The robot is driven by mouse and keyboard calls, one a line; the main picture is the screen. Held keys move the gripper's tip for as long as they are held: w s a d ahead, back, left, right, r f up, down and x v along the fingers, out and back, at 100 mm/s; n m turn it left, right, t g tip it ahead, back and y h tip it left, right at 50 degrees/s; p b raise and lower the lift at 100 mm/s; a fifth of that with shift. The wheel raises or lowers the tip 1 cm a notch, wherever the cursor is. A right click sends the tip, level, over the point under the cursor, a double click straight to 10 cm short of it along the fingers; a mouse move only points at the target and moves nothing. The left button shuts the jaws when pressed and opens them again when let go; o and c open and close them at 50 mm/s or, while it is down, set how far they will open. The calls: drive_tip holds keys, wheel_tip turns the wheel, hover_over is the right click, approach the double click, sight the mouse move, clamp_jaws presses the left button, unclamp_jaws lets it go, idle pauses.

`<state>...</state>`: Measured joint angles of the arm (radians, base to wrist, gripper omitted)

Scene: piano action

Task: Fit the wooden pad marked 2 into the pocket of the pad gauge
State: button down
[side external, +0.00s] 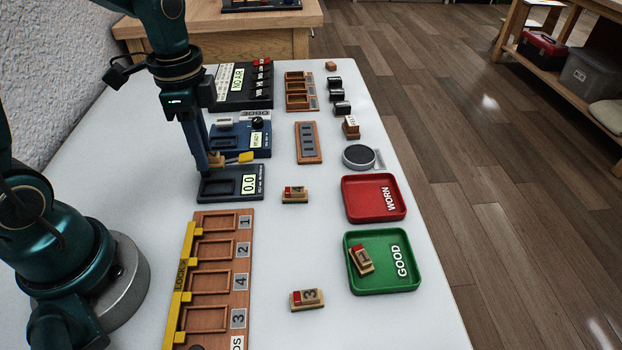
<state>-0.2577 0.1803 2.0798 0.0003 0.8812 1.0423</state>
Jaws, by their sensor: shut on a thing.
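The pad gauge (220,195) is a black box with a dark pocket at its left and a display reading 0.0. My gripper (214,164) points down just above the gauge's back edge, shut on a small wooden pad (216,157). The pad's number cannot be read, and the fingers partly hide it. It appears above the gauge; I cannot tell whether it touches it. A yellow piece (245,157) shows just right of the fingertips.
Other pads lie right of the gauge (295,195), near the front (308,299) and in the green GOOD tray (382,281). The red WORN tray (373,199) is behind it. A numbered wooden rack (223,223) stands in front; a blue device (232,139) is behind.

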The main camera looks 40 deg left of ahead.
drive_tip(key=shift+f, duration=2.1)
drive_tip(key=shift+f, duration=0.35)
idle(0.6)
drive_tip(key=c, duration=0.6)
unclamp_jaws()
drive_tip(key=shift+r, duration=0.1)
drive_tip(key=shift+r, duration=3.4)
